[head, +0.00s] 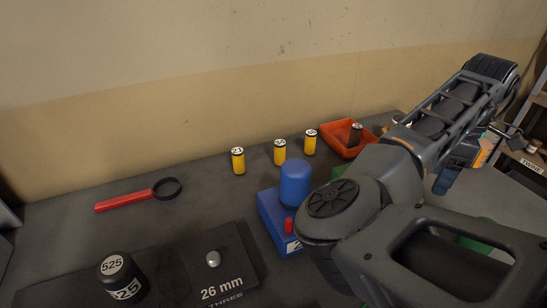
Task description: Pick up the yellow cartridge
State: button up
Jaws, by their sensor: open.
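Three yellow cartridges with dark bands and numbered white tops stand upright on the grey bench in the head view: a left one (238,162), a middle one (280,153) and a right one (310,144). Their numbers are too small to read surely. My arm fills the right side. My gripper (446,176) is partly hidden behind my arm, open, well to the right of the cartridges and apart from them. I see nothing held in it.
An orange tray (336,151) holds a dark brown cartridge (355,134). A blue cylinder (295,183) stands on a blue block (272,222). A red-handled magnifier (124,202) lies left. A black 525 weight (122,281) and a 26 mm plate (238,262) are in front.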

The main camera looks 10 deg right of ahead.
aim_at(238, 153)
jog(key=i+u, duration=0.45)
jog(key=i+l+u, duration=0.15)
jog(key=i+u, duration=0.15)
jog(key=u, duration=0.2)
